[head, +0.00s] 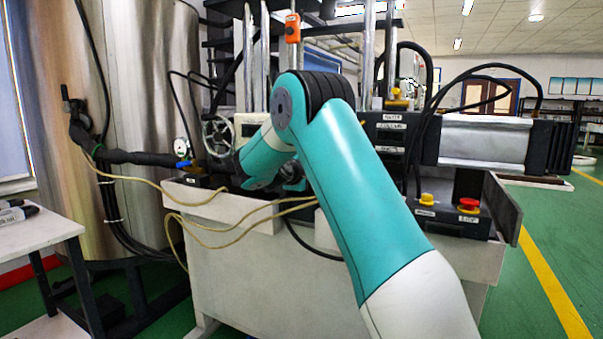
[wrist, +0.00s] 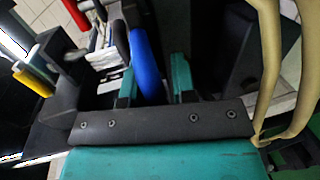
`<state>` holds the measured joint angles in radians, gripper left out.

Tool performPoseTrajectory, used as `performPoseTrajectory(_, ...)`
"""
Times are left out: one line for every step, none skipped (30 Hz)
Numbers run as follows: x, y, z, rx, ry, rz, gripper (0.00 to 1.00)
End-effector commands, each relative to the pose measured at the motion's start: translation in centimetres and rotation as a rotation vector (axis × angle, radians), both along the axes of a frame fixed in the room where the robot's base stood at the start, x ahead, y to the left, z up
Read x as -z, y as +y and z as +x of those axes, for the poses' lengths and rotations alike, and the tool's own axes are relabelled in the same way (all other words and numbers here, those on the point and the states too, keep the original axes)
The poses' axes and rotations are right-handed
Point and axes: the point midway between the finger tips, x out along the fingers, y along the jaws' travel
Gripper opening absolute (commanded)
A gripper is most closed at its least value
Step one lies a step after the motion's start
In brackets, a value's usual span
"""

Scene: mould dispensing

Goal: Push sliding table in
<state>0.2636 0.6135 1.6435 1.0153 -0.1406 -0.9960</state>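In the head view, my teal and white arm reaches into the machine (head: 240,260), and its links hide my gripper. I cannot pick out the sliding table for certain there; the arm covers the machine's middle. In the wrist view, my gripper (wrist: 155,80) has two teal fingers standing apart. A blue rounded bar, perhaps a handle (wrist: 147,62), shows between them, close to the left finger. A dark gap shows between the bar and the right finger. Contact with the bar cannot be told.
A large steel tank (head: 130,110) stands at left beside a white table (head: 40,235). Beige hoses (head: 235,235) hang over the machine front. A red button (head: 468,204) and a yellow button (head: 427,199) sit at right. The green floor is clear at far right.

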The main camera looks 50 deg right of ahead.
Motion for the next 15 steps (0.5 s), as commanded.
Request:
performPoseTrajectory(-1.0, -0.1, -0.1, 0.004, -0.018, -0.015, 0.42)
performPoseTrajectory(-1.1, 0.2, -0.2, 0.004, -0.018, -0.015, 0.42)
performPoseTrajectory(-1.2, 0.7, -0.2, 0.001, -0.016, -0.014, 0.42)
performPoseTrajectory(-1.2, 1.3, -0.3, -0.001, -0.015, -0.013, 0.42)
performPoseTrajectory(-1.3, 1.9, -0.4, -0.002, -0.016, -0.013, 0.42)
performPoseTrajectory(-1.5, 2.8, -0.6, -0.004, -0.014, -0.012, 0.42)
performPoseTrajectory(-1.6, 3.6, -0.7, -0.006, -0.012, -0.011, 0.42)
performPoseTrajectory(-1.7, 4.3, -0.9, -0.007, -0.011, -0.009, 0.42)
performPoseTrajectory(-1.8, 5.3, -1.1, -0.008, -0.01, -0.009, 0.42)
performPoseTrajectory(-2.0, 6.1, -1.3, -0.009, -0.009, -0.009, 0.42)
performPoseTrajectory(-2.1, 6.9, -1.5, -0.01, -0.009, -0.008, 0.42)
performPoseTrajectory(-2.3, 7.9, -1.8, -0.009, -0.007, -0.007, 0.42)
performPoseTrajectory(-2.4, 8.7, -2.0, -0.01, -0.006, -0.006, 0.42)
performPoseTrajectory(-2.6, 9.4, -2.2, -0.009, -0.006, -0.007, 0.42)
performPoseTrajectory(-2.8, 10.4, -2.5, -0.01, -0.004, -0.005, 0.42)
